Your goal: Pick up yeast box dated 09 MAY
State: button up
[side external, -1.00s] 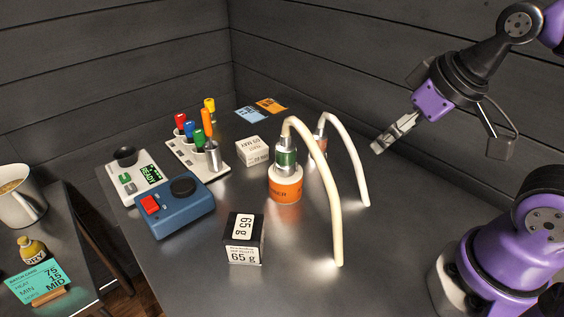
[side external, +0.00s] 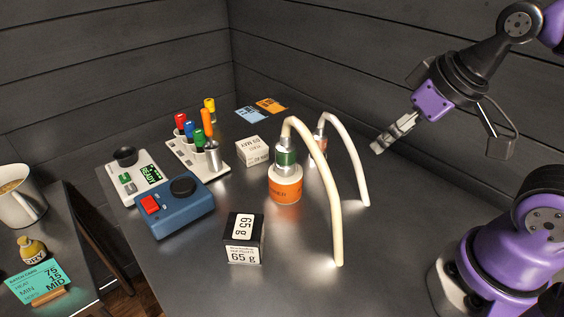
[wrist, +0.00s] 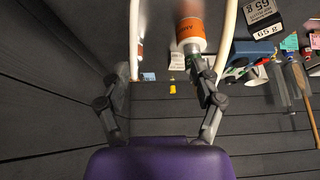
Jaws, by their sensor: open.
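The white yeast box (side external: 252,151) stands on the dark table behind the orange-banded bottle. Its label looks upside down in the side view and reads like 09 MAY. In the wrist view a small part of a white box (wrist: 177,61) shows between the fingers, partly hidden by the bottle and a finger. My gripper (side external: 379,147) hangs in the air to the right of the box and the hoses, well above the table. In the wrist view its fingers (wrist: 160,80) are spread and hold nothing.
An orange-banded bottle (side external: 286,188) with a cream hose stands in front of the box, with a second hose (side external: 350,150) to the right. A 65 g box (side external: 245,240), a blue device (side external: 175,207) and a rack of coloured tubes (side external: 184,155) stand nearby.

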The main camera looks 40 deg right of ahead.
jog(key=o, duration=0.4)
jog(key=n+g, duration=0.1)
jog(key=n, duration=3.3)
send_over(253, 146)
jog(key=s, duration=0.2)
jog(key=shift+h, duration=0.4)
jog(key=f, duration=1.1)
jog(key=shift+a, duration=0.25)
jog(key=shift+x, duration=3)
